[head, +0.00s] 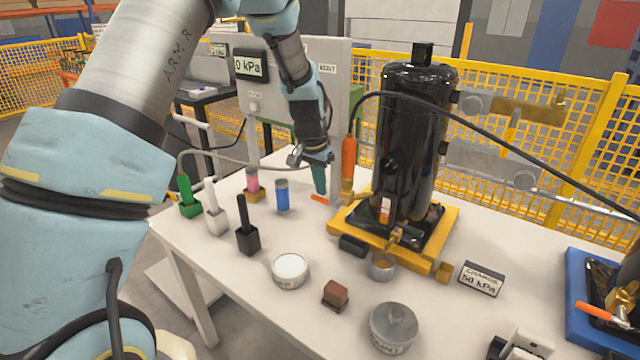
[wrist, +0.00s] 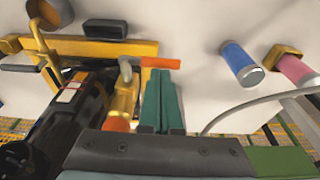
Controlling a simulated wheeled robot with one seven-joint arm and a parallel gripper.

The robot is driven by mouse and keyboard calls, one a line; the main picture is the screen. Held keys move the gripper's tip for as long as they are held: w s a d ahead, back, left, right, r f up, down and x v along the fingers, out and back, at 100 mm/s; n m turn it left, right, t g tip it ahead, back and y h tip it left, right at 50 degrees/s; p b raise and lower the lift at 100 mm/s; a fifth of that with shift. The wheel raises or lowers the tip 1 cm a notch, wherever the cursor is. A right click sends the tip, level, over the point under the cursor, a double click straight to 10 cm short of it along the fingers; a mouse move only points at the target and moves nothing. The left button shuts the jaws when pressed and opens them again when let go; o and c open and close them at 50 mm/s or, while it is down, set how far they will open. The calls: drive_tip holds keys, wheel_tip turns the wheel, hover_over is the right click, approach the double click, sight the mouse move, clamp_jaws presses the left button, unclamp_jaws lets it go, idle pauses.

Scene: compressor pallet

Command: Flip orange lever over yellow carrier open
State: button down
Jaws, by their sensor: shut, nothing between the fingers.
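The black compressor (head: 405,130) stands upright on the yellow carrier (head: 340,228), whose edge also shows in the wrist view (wrist: 90,47). A small orange lever (head: 319,199) sticks out at the carrier's left corner; in the wrist view the orange lever (wrist: 160,62) lies sideways beside a grey pivot. My gripper (head: 319,190) is shut and empty. Its teal fingertips (wrist: 161,74) are right at the lever, and I cannot tell whether they touch it. A brass fitting (wrist: 122,105) sits just left of the fingers in the wrist view.
A hose with an orange handle (head: 348,160) rises close to my gripper. A blue cylinder (head: 282,195), a pink one (head: 252,181) and green, white and black holders stand left on the white table (head: 330,300). Tins and a brown block (head: 335,293) stand in front.

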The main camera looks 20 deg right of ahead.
drive_tip(key=shift+a+f, duration=0.1)
drive_tip(key=shift+f, duration=0.2)
drive_tip(key=shift+f+g, duration=0.15)
drive_tip(key=shift+g, duration=0.15)
